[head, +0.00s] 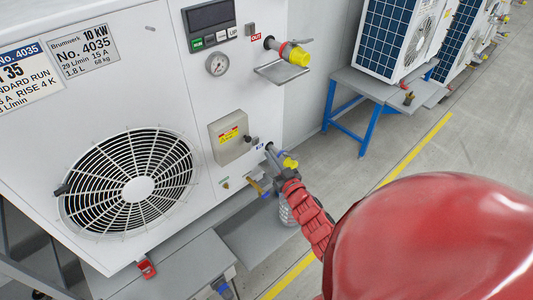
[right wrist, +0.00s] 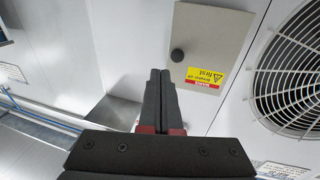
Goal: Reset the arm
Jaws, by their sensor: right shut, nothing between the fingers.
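My right arm, red, reaches in from the lower right of the head view, with its big rounded red part filling the lower right corner. My right gripper (right wrist: 160,78) is shut and empty, its two dark fingers together in the right wrist view. In the head view the gripper end (head: 287,176) is in front of the lower pipe fittings of the white pump unit (head: 275,75), partly hiding them. I cannot tell whether it touches them. My left gripper is not in view.
The unit carries a grey box (head: 229,137) with a yellow label, a fan grille (head: 135,185), a display panel (head: 210,20), a gauge (head: 217,64) and a yellow-capped outlet (head: 297,56). A blue-legged bench (head: 370,84) stands beyond. Grey floor with a yellow line (head: 420,150) is clear.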

